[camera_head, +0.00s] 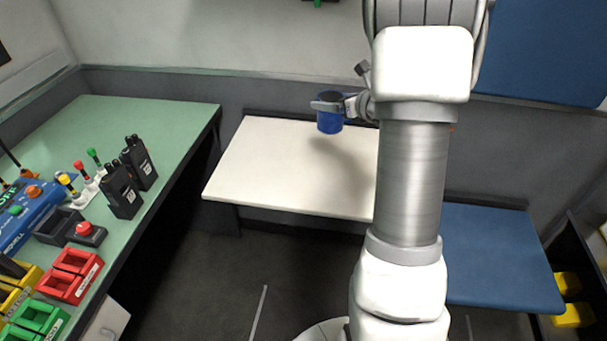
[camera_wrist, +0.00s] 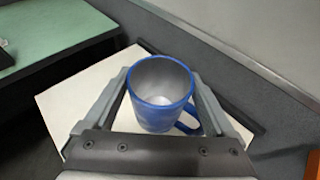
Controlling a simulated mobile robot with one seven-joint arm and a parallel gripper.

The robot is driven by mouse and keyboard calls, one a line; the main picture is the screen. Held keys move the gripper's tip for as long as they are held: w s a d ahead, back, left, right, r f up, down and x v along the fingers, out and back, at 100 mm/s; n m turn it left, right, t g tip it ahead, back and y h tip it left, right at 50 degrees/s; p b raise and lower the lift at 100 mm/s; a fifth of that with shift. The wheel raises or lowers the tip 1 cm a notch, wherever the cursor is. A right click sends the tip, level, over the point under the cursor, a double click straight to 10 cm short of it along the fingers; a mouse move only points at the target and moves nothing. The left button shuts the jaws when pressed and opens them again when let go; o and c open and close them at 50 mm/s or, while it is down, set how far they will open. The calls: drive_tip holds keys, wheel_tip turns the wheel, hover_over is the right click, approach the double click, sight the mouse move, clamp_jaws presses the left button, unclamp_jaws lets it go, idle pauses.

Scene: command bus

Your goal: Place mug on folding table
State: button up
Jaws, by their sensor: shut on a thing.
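The blue mug (camera_head: 329,123) is held upright above the back part of the white folding table (camera_head: 270,180) in the head view. In the wrist view the mug (camera_wrist: 158,112) shows its grey inside, with its handle toward the lower right. My gripper (camera_wrist: 163,97) has its fingers on either side of the mug and is shut on it. In the head view my gripper (camera_head: 335,104) is at the mug's rim. A soft shadow lies on the table below. I cannot tell the exact gap between mug and table. My arm hides the table's right end.
The green desk (camera_head: 160,115) on the left bears black radios (camera_head: 122,190), a blue device (camera_head: 35,210) and coloured bins (camera_head: 70,275). A blue seat (camera_head: 495,255) is at the right. The grey wall (camera_head: 285,100) stands close behind the table. The visible white tabletop is bare.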

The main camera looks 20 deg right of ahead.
drive_tip(key=shift+d+f+m+h+b, duration=0.25)
drive_tip(key=shift+d+m+h+b, duration=0.25)
drive_tip(key=shift+d+b, duration=0.55)
drive_tip(key=shift+w+a+f+b, duration=0.7)
drive_tip(key=shift+a+f+b, duration=0.1)
drive_tip(key=shift+a+f, duration=1)
drive_tip(key=shift+w+a+f+b, duration=0.65)
drive_tip(key=shift+a+f+b, duration=0.1)
drive_tip(key=shift+a+f, duration=1.05)
drive_tip(key=shift+w+a+f+b, duration=0.7)
drive_tip(key=shift+a+f+b, duration=0.1)
drive_tip(key=shift+a+f, duration=0.95)
drive_tip(key=shift+f, duration=0.2)
drive_tip(key=o, duration=1.3)
drive_tip(key=shift+r, duration=0.1)
